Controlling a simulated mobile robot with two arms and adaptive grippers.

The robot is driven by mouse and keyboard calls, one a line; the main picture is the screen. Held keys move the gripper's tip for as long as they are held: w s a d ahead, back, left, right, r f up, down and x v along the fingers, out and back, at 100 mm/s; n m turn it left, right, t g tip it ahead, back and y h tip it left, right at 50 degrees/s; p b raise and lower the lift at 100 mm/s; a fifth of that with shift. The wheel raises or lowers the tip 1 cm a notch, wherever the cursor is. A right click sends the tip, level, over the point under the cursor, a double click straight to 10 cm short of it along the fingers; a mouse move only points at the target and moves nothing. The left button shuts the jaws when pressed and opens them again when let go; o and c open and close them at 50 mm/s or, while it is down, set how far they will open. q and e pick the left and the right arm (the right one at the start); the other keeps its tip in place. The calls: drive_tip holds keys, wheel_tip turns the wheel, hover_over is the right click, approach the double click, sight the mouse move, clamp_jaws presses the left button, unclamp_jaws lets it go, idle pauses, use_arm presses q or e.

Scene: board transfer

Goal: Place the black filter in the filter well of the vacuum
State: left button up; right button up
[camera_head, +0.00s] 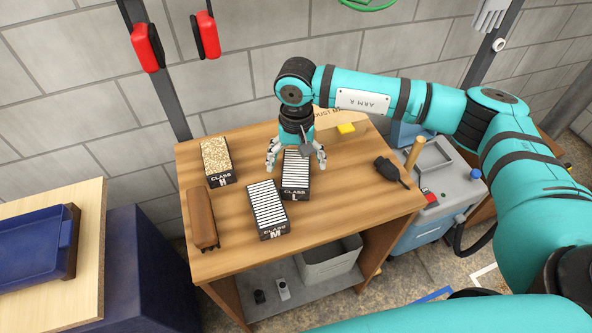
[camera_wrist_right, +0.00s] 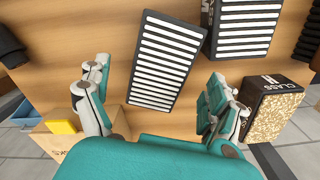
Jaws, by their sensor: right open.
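Three boxed filters lie on the wooden table. The class L filter (camera_head: 296,180) and the class M filter (camera_head: 267,207) have black frames and white pleats; the class H filter (camera_head: 216,160) has a tan speckled top and black sides. My right gripper (camera_head: 297,164) is open, pointing down over the class L filter, with fingers on either side. In the right wrist view this filter (camera_wrist_right: 165,62) shows between and beyond the open fingers; contact cannot be told. The vacuum (camera_head: 415,230) stands right of the table, with a rectangular well (camera_head: 433,158) in its grey top. My left gripper is not in view.
A brown block (camera_head: 202,218) lies at the table's left edge, a black brush (camera_head: 390,171) at its right, and a yellow block (camera_head: 346,128) at the back. A grey bin (camera_head: 330,262) sits on the lower shelf. A blue tray (camera_head: 35,243) is far left.

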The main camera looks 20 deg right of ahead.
sight(296, 168)
wheel_tip(296, 168, down, 4)
drive_tip(key=shift+w+f+p, duration=0.1)
drive_tip(key=shift+f+p, duration=0.05)
drive_tip(key=shift+p, duration=0.55)
drive_tip(key=c, duration=1.3)
drive_tip(key=shift+r, duration=0.2)
drive_tip(key=shift+c, duration=0.7)
